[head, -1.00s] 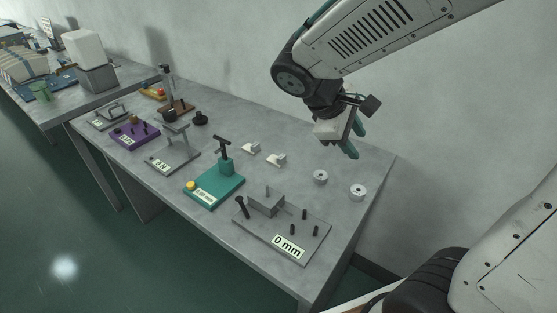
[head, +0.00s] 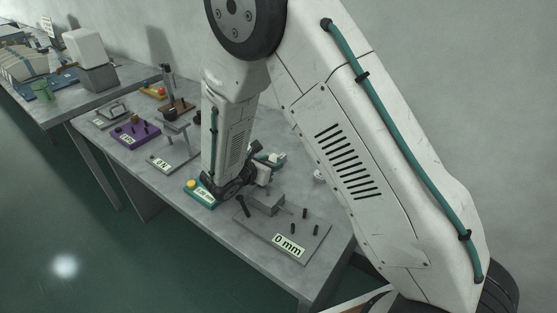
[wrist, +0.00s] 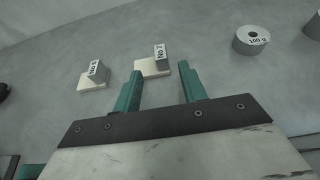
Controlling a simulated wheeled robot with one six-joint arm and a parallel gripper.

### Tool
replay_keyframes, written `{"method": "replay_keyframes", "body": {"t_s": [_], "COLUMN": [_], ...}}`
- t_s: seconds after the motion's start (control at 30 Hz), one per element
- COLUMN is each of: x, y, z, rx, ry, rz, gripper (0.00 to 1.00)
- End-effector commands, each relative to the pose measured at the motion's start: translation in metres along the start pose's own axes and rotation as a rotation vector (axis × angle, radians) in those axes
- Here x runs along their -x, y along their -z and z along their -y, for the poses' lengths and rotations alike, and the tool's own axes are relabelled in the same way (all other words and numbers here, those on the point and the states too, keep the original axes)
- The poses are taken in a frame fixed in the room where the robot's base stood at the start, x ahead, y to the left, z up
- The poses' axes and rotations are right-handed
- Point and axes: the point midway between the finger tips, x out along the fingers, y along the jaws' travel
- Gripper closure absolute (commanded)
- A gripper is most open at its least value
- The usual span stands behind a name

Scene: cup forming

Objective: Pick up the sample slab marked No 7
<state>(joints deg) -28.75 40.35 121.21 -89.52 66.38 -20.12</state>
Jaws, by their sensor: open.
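The sample slab marked No 7 (wrist: 152,68) is a pale flat piece with a small grey upright block bearing its label. In the wrist view it lies on the grey table just beyond my open fingertips (wrist: 160,72), roughly between their lines and nearer the left finger. Nothing is held. In the head view my gripper (head: 264,168) is low over the table, and a white piece that looks like this slab (head: 279,157) shows beside it, partly hidden. A second, similar slab (wrist: 92,82) lies to the left in the wrist view; its mark is hard to read.
A round 100 g weight (wrist: 251,40) stands right of the No 7 slab. Bare table lies around the slabs.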

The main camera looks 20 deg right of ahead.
Motion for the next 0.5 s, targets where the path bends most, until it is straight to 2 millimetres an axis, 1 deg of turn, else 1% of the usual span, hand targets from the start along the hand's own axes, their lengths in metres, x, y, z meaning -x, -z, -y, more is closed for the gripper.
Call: {"method": "replay_keyframes", "body": {"t_s": [0.03, 0.17, 0.3, 0.4, 0.5], "x": [-0.007, -0.022, -0.043, -0.056, -0.063], "y": [-0.001, -0.003, -0.009, -0.009, -0.009], "z": [0.001, 0.002, 0.003, 0.003, 0.003], "rx": [-0.001, -0.003, -0.003, -0.003, -0.003], "ry": [0.003, 0.004, 0.005, 0.004, 0.004], "rz": [0.0, 0.0, 0.0, -0.001, -0.001], "gripper": [0.58, 0.58, 0.58, 0.58, 0.58]}}
